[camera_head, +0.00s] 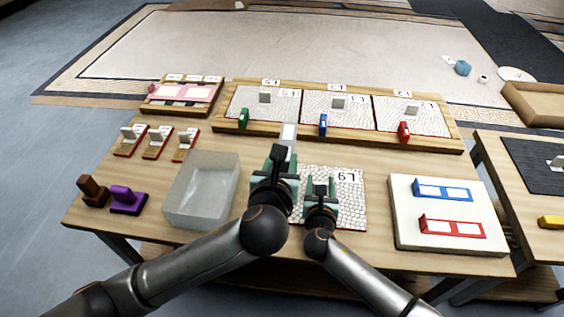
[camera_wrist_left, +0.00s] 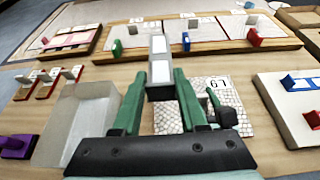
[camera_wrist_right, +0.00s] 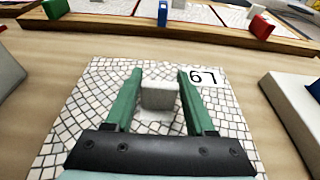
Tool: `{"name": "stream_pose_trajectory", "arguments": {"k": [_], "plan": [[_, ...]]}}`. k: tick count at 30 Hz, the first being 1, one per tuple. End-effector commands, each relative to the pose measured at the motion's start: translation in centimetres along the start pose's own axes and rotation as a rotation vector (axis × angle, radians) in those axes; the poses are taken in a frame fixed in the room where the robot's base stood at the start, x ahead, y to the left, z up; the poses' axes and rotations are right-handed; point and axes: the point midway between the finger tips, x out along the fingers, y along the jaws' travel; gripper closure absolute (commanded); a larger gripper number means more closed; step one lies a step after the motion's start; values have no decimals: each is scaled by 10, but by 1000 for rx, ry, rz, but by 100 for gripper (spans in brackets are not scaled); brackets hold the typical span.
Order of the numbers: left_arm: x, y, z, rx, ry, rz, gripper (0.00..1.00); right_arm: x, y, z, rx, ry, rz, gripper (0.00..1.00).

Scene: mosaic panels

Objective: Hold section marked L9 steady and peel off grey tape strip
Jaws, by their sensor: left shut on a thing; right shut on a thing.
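The section marked L9 (camera_head: 352,210) lies flat on the table, a white mosaic panel with its label at the top right. In the right wrist view, my right gripper (camera_wrist_right: 160,92) is shut on the grey block grip (camera_wrist_right: 160,97) standing on this panel (camera_wrist_right: 95,100). My left gripper (camera_head: 278,165) is shut on the grey tape strip (camera_head: 289,134), which has two pale windows. The left wrist view shows the strip (camera_wrist_left: 160,70) upright between the fingers, apart from the panel and above the table. My arms hide the panel's left and lower parts.
A translucent bin (camera_head: 182,215) stands left of the panel. A white board (camera_head: 408,235) with a blue strip (camera_head: 442,191) and a red strip (camera_head: 452,228) lies at the right. Behind, a wooden tray (camera_head: 350,137) holds three mosaic sections with coloured clips.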

Motion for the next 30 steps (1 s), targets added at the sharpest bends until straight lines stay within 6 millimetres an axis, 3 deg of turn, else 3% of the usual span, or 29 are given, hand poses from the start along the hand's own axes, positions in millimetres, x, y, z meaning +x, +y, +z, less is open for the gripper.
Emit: {"name": "stream_pose_trajectory", "arguments": {"k": [26, 27, 30], "plan": [[-7, 0, 17, 0, 0, -1, 100, 0, -1, 0, -1, 0, -2, 100], [-7, 0, 16, 0, 0, -1, 100, 0, -1, 0, -1, 0, -2, 44], [-7, 0, 16, 0, 0, -1, 100, 0, -1, 0, -1, 0, -2, 33]]}}
